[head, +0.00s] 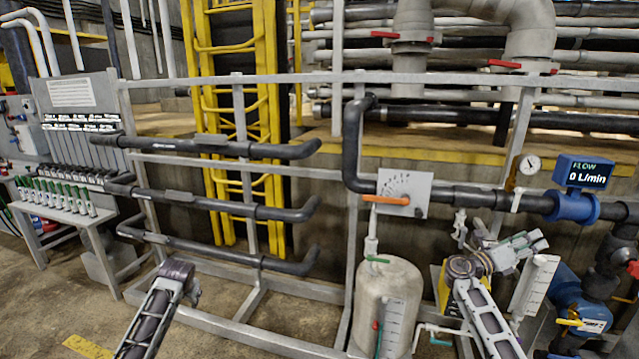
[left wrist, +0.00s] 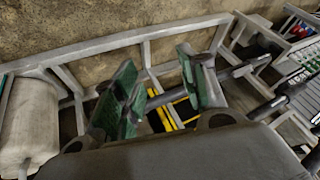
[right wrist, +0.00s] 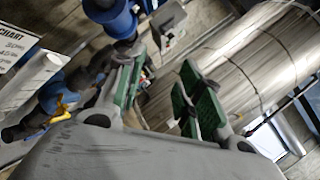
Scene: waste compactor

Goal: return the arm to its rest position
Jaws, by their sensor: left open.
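My right arm (head: 488,315) comes in from the lower right in the head view. Its gripper (head: 493,235) is raised in front of the pipe frame, near the grey tank. In the right wrist view its green-padded fingers (right wrist: 160,90) stand apart with nothing between them. My left arm (head: 150,318) comes in from the lower left in the head view, and its fingers cannot be made out there. In the left wrist view the left gripper's green-padded fingers (left wrist: 160,85) are spread and empty, with frame bars and yellow stripes beyond them.
A grey metal frame (head: 285,285) carries black pipes (head: 222,205). A valve panel with an orange handle (head: 404,192), a grey tank (head: 388,290) and a flow meter reading 0 L/min (head: 583,172) stand to the right. Floor is clear at lower left.

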